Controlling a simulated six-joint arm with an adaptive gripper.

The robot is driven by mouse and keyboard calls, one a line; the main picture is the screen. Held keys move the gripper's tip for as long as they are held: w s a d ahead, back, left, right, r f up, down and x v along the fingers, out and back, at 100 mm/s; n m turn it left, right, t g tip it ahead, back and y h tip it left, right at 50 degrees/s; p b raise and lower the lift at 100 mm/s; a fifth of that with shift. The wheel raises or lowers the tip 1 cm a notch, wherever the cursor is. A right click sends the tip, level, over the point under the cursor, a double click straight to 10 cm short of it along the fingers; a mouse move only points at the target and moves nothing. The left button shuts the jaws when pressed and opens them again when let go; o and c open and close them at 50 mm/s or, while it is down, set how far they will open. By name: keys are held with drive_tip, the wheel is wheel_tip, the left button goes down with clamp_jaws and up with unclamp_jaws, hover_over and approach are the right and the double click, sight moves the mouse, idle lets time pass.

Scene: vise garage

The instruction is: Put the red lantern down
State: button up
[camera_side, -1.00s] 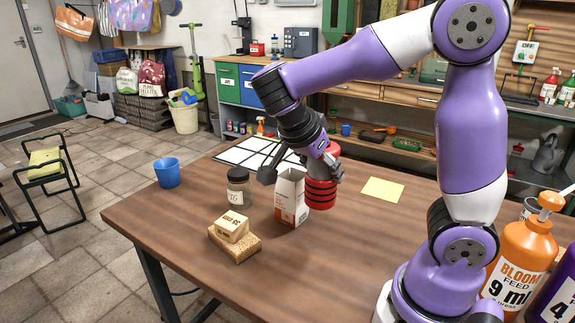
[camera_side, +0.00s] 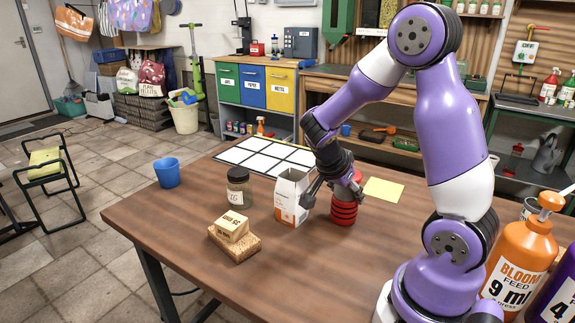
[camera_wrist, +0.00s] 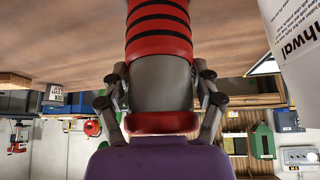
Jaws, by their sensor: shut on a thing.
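The red lantern (camera_side: 343,212) is upright, with dark bands around its lower part, at or just above the brown table top. My gripper (camera_side: 334,190) is shut on its upper part. In the wrist view the lantern (camera_wrist: 158,30) fills the middle, with its grey middle section between the two fingers (camera_wrist: 160,95) of my gripper. Whether its base touches the table is hard to tell. The lantern stands right of a white and orange carton (camera_side: 291,200) and left of a yellow sheet (camera_side: 383,190).
A jar (camera_side: 238,188), a wooden block on a cork-like block (camera_side: 234,246) and a blue cup (camera_side: 167,173) stand on the left. A white grid sheet (camera_side: 262,153) lies at the back. Large bottles (camera_side: 520,262) stand at the right. The table's front middle is clear.

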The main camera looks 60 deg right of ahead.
drive_tip(key=shift+f, duration=0.1)
drive_tip(key=o, duration=1.3)
drive_tip(key=shift+o, duration=0.2)
drive_tip(key=shift+r, duration=0.2)
drive_tip(key=v, duration=1.2)
drive_tip(key=s+a+r+n+t+y, duration=0.1)
drive_tip(key=a+n+t+y, duration=0.5)
drive_tip(key=a+n, duration=0.7)
drive_tip(key=s+n+t, duration=0.1)
drive_tip(key=n, duration=0.6)
drive_tip(key=shift+s+a+r+n, duration=0.3)
drive_tip(key=shift+s+a+r, duration=0.05)
